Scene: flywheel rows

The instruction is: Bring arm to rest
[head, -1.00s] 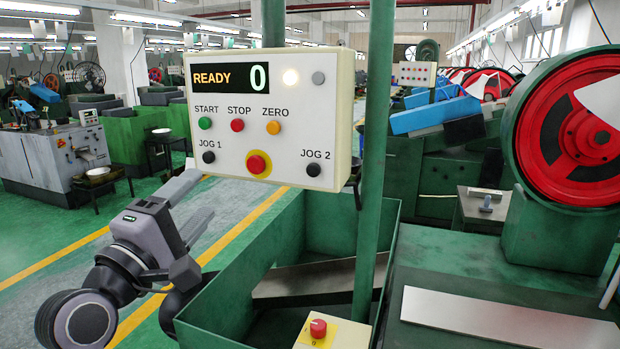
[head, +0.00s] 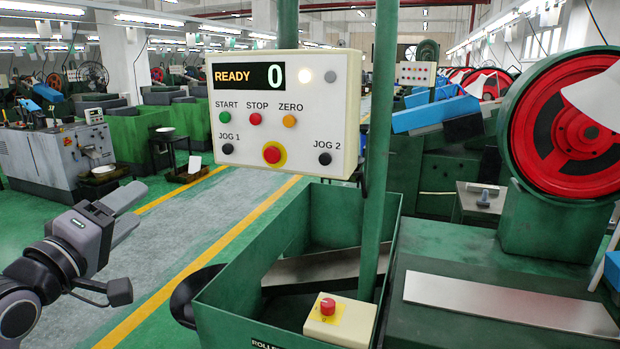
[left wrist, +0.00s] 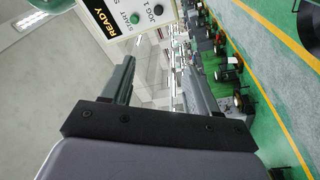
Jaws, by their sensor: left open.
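My left gripper (head: 128,212) is at the lower left in the head view, open and empty, left of the control panel and apart from it. Its two fingers (left wrist: 123,80) also show in the left wrist view, spread with nothing between them. The white control panel (head: 236,172) hangs on a green post and reads READY and 0, with one white lamp lit. Its corner also shows in the left wrist view (left wrist: 155,35). My right gripper is in neither view.
A green bin (head: 222,300) stands below the panel, with a small box with a red button (head: 340,325) at its front. A green machine with a red flywheel (head: 525,115) is at the right. Open floor (head: 215,215) with yellow lines lies at the left.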

